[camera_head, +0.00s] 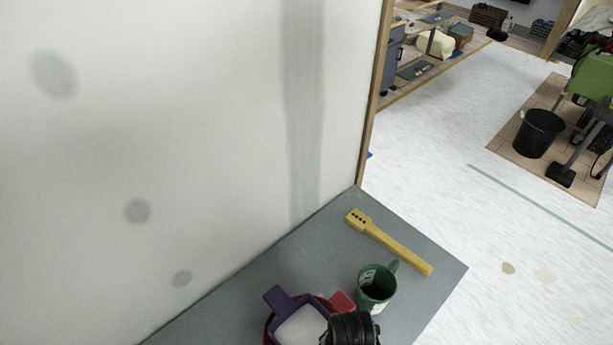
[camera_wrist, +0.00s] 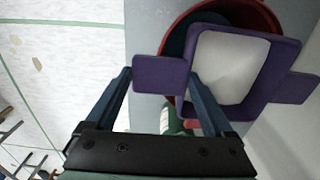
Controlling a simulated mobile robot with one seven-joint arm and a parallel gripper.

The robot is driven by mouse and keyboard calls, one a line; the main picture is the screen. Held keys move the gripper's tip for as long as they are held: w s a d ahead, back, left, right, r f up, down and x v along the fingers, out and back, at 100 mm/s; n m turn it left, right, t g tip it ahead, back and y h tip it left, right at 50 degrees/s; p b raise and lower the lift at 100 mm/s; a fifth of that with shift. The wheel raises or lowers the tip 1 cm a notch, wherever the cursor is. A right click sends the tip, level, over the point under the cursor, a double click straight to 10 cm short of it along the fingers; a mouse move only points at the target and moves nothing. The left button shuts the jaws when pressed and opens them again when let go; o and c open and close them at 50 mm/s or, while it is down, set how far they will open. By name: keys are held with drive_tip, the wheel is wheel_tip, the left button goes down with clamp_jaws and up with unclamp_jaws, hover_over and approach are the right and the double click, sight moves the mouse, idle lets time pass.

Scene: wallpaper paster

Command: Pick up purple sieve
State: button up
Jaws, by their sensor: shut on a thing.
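The purple sieve (camera_head: 279,299) has a square frame, a pale centre and a tab handle on each side. It sits over a red bowl on the grey table at the bottom of the head view. It fills the upper right of the wrist view (camera_wrist: 280,65). My gripper (camera_wrist: 160,76) is shut on the sieve's near tab, with one finger on each side of it. In the head view my dark wrist (camera_head: 352,328) covers the sieve's right side. Whether the sieve touches the bowl cannot be told.
The red bowl (camera_wrist: 270,12) lies under the sieve. A green mug (camera_head: 377,287) stands close to the right of my wrist. The grey table (camera_head: 300,250) meets a pale wall on the left.

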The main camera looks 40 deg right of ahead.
drive_tip(key=shift+r, duration=0.1)
wheel_tip(320, 180, up, 10)
drive_tip(key=shift+f+b, duration=1.85)
drive_tip(key=shift+f, duration=1.55)
drive_tip(key=shift+a, duration=0.1)
